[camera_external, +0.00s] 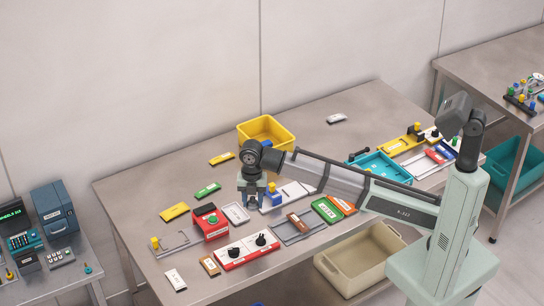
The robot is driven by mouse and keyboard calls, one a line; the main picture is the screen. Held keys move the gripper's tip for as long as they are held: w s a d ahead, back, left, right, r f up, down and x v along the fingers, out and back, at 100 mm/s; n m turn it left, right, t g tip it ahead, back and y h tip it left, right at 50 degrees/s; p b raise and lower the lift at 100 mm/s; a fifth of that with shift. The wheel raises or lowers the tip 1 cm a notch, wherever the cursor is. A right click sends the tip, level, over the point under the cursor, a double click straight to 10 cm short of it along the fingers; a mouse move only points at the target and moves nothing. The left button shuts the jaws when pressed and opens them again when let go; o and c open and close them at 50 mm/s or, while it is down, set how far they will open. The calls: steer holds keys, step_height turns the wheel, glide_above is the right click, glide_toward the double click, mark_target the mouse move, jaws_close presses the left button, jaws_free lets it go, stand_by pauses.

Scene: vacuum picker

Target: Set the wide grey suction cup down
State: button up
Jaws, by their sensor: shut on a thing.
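My gripper (251,203) points down over the middle-left of the steel table (150,190), just left of a white plate with a blue block (271,199). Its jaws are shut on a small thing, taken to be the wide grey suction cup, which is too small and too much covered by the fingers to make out. A small grey tray (235,213) lies close by at the lower left of the gripper. I cannot tell the height of the gripper above the table.
A red box (211,226) and a red and white panel with black knobs (247,250) lie in front. A yellow bin (285,137) stands behind, and a teal tray (393,168) to the right. Bare table lies at the back, around a white item (336,118).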

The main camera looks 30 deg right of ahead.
mark_target(254, 228)
steer(key=shift+f+n, duration=0.1)
steer(key=shift+n, duration=1.1)
steer(key=shift+f, duration=4.95)
steer(key=o, duration=1)
step_height(254, 228, up, 12)
steer(key=shift+r, duration=0.1)
